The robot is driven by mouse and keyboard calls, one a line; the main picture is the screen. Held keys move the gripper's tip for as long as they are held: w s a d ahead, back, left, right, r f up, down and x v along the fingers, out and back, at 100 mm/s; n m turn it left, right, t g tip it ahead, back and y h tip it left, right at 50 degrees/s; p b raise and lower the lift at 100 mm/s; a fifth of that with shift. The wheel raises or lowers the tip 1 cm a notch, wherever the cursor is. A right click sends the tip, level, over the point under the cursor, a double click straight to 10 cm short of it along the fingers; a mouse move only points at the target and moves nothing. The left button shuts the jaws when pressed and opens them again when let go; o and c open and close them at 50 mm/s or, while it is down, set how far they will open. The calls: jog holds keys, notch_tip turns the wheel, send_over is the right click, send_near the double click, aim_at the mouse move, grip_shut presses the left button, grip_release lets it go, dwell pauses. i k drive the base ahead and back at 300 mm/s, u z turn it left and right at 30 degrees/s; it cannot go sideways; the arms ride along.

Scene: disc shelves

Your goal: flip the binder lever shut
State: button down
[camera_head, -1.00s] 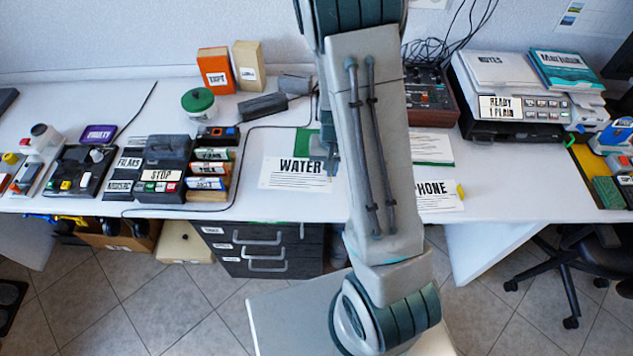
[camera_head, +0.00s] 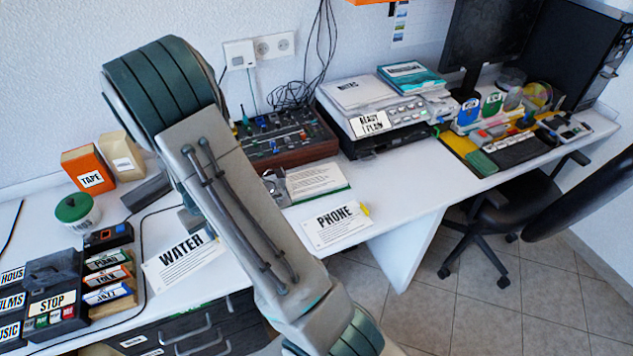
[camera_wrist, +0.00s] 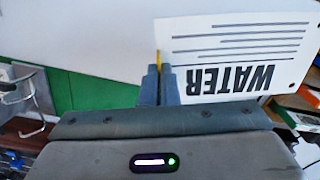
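The binder shows in the head view as a white page with a green edge (camera_head: 320,194), lying on the desk just right of my arm. A metal lever mechanism (camera_head: 277,187) stands at its left end, partly hidden by my arm. In the wrist view a bent metal piece (camera_wrist: 22,88), seemingly this lever, stands at the far left beside a green band (camera_wrist: 82,122). I cannot tell the lever's exact position. My gripper (camera_wrist: 159,72) has its fingers together with nothing visibly held. It is over the desk, right of the metal piece and beside the WATER card (camera_wrist: 235,55).
In the head view, the PHONE card (camera_head: 337,226) lies in front of the binder, a mixer box (camera_head: 285,138) behind it and a printer (camera_head: 385,115) further right. Labelled cassettes (camera_head: 108,275) and a STOP machine (camera_head: 52,300) stand left. Desk right of the PHONE card is clear.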

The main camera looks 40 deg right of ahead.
aim_at(303, 186)
jog(key=k, duration=1.1)
jog(key=z, duration=1.25)
jog(key=i, duration=1.35)
jog(key=u, duration=0.15)
